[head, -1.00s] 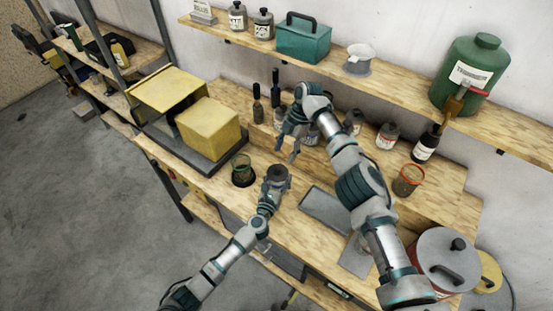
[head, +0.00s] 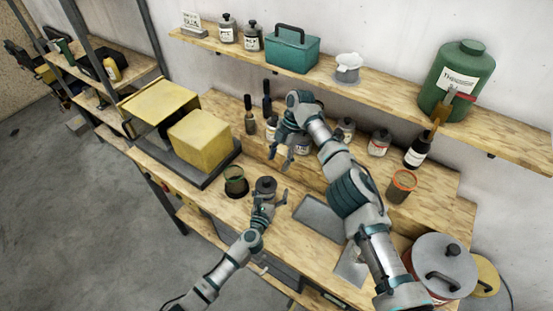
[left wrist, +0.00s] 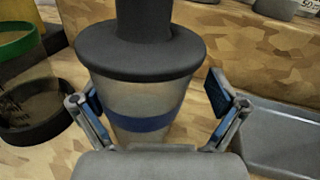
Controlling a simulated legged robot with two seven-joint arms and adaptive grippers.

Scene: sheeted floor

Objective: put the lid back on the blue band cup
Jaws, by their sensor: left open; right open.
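The blue band cup (left wrist: 140,110) is a clear cup with a blue stripe, standing upright on the workbench. A dark grey lid (left wrist: 140,52) with a thick knob rests on its top and also shows in the head view (head: 265,184). I cannot tell if it is fully seated. My left gripper (head: 267,200) is open, with one finger on each side of the cup below the lid; it shows in the left wrist view too (left wrist: 160,108). My right gripper (head: 282,148) is open and empty above the bench, behind the cup.
A green-rimmed cup (head: 235,178) stands in a dark base close on the left. A grey tray (head: 318,215) lies to the right. A yellow box (head: 200,138) stands at the left, an orange-rimmed cup (head: 402,184) at the right. Bottles line the back step.

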